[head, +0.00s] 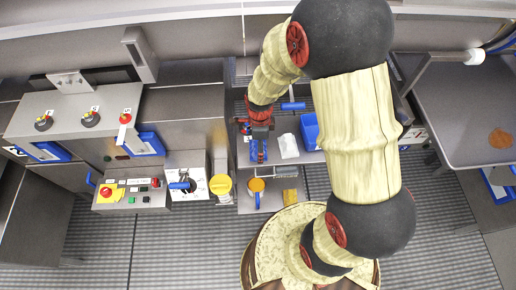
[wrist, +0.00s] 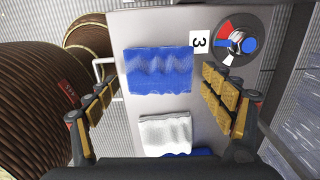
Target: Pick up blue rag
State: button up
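The blue rag (wrist: 160,70) lies spread out, slightly wavy, on a pale grey shelf surface in the wrist view. My gripper (wrist: 158,84) is open, with one finger to each side of the rag and nothing held between them. The rag is seen between and beyond the fingertips, apart from them. In the head view my gripper (head: 260,152) hangs over the shelf and partly hides the blue cloth there. The exact height above the rag cannot be told.
A white rag (wrist: 166,134) lies nearer the gripper base, with another blue item (wrist: 188,154) partly hidden below it. A round dial (wrist: 236,42) and a "3" label (wrist: 199,42) sit near the right finger. Brown ribbed drums (wrist: 35,85) stand left. A control panel (head: 130,193) is left of the shelf.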

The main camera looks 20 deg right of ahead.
jog(key=shift+c, duration=1.4)
jog(key=c, duration=0.9)
jog(key=shift+r, duration=0.1)
jog(key=shift+r, duration=0.6)
notch_tip(320, 180, up, 2)
jog(key=shift+d+r+p, duration=0.1)
jog(key=shift+r+p, duration=0.1)
jog(key=shift+p, duration=0.25)
jog(key=shift+s+d+r+p, duration=0.4)
jog(key=shift+s+d+r, duration=1.1)
jog(key=shift+s, duration=0.3)
jog(key=shift+s+d+r+p, duration=0.45)
jog(key=shift+s+d+r, duration=1.05)
jog(key=shift+s, duration=0.3)
jog(key=shift+s+d+r+p, duration=0.4)
jog(key=shift+s+d+r, duration=1)
jog(key=shift+s+r, duration=0.3)
jog(key=shift+s+f, duration=0.1)
